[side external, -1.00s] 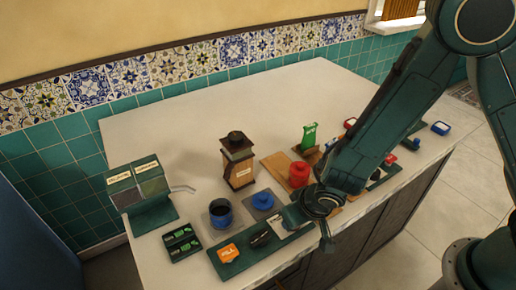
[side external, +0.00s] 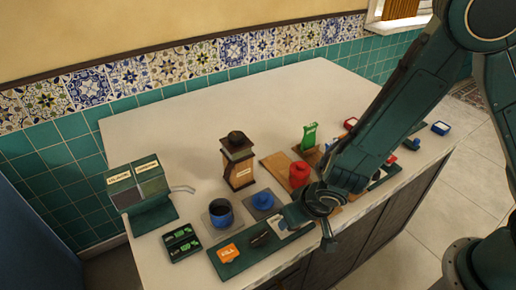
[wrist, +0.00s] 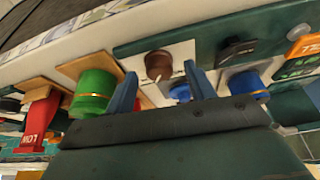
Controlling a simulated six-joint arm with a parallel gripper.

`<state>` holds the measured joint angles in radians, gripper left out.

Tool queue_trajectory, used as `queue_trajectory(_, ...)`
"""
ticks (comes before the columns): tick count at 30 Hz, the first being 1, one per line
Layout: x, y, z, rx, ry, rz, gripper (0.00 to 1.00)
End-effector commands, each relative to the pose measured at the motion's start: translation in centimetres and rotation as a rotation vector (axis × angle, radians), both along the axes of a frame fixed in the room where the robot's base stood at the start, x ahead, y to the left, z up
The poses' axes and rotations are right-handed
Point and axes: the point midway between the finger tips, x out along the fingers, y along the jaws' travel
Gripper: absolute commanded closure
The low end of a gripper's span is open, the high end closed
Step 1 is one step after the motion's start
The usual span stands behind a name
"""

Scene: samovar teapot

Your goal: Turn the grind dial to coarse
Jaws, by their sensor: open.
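A brown round dial with a pale pointer (wrist: 158,65) sits on a white plate in the wrist view. I cannot read any marks on it. My gripper (wrist: 161,88) is open, its two blue-grey fingers apart, with the dial showing beyond and between their tips. I see no contact. In the side external view my gripper (side external: 292,213) hangs low over the front edge of the counter. A white plate (side external: 284,231) shows beneath it at the end of a teal panel (side external: 232,266); the dial itself is hidden there.
An orange switch (side external: 228,252) and a black piece (side external: 260,239) are on the panel. A wooden grinder (side external: 238,164) stands farther back. The rear counter is clear.

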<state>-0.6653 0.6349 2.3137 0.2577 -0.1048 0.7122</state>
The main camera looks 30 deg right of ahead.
Motion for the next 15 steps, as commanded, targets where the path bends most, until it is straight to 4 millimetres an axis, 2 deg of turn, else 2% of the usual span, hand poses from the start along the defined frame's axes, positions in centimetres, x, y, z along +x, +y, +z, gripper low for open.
queue_trajectory(15, -1.9, 0.2, 4.6, 0.002, -0.002, 0.001, 0.46)
